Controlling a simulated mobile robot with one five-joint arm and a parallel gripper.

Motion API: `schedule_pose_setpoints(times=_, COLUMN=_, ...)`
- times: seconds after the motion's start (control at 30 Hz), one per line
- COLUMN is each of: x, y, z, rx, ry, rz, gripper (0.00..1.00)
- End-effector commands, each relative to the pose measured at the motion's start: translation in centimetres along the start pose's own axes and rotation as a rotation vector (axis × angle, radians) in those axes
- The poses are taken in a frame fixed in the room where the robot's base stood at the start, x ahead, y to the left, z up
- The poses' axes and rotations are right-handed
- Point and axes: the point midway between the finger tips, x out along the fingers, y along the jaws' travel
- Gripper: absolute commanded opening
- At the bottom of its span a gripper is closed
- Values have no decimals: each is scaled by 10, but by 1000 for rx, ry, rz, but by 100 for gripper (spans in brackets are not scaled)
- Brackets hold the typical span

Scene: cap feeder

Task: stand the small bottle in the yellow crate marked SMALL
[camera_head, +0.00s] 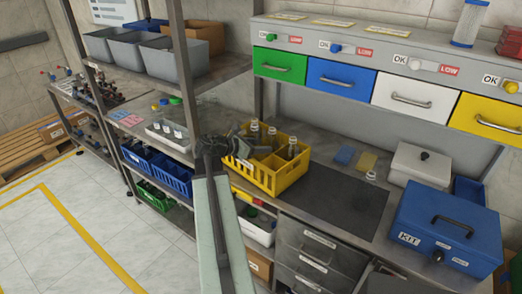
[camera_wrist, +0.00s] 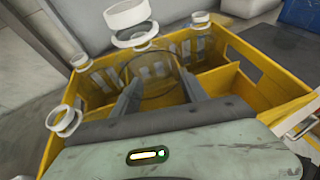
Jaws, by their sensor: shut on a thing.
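The yellow crate (camera_head: 268,180) stands on the bench left of the dark mat, with a white label on its front; in the wrist view its yellow wall (camera_wrist: 262,70) and dividers show. My gripper (camera_head: 228,146) is over the crate's near left part. In the wrist view my gripper (camera_wrist: 163,92) is shut on a clear bottle (camera_wrist: 150,68) with a white neck ring, roughly upright. I cannot tell whether its base touches the crate floor. Other clear bottles with white rings stand in the crate, such as one at the right (camera_head: 292,148) and one at the left in the wrist view (camera_wrist: 65,122).
A white tray of small bottles (camera_head: 168,136) is left of the crate. The dark mat (camera_head: 335,192) is mostly bare, with a small pale-topped item (camera_head: 371,176) at its right edge. A blue KIT box (camera_head: 440,225) stands further right. Coloured drawers (camera_head: 342,77) hang above.

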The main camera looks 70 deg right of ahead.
Motion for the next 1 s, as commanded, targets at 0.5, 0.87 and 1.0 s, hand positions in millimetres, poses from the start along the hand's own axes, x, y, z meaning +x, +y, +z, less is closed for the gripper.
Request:
schedule_pose_setpoints(times=0.5, x=5, y=-1, z=-11, rx=1, ry=2, rz=-2, gripper=14)
schedule_pose_setpoints(times=0.87, x=6, y=-3, z=-11, rx=2, ry=6, rz=-8, gripper=73)
schedule_pose_setpoints(times=1.0, x=0, y=-3, z=3, rx=2, ry=6, rz=-8, gripper=73)
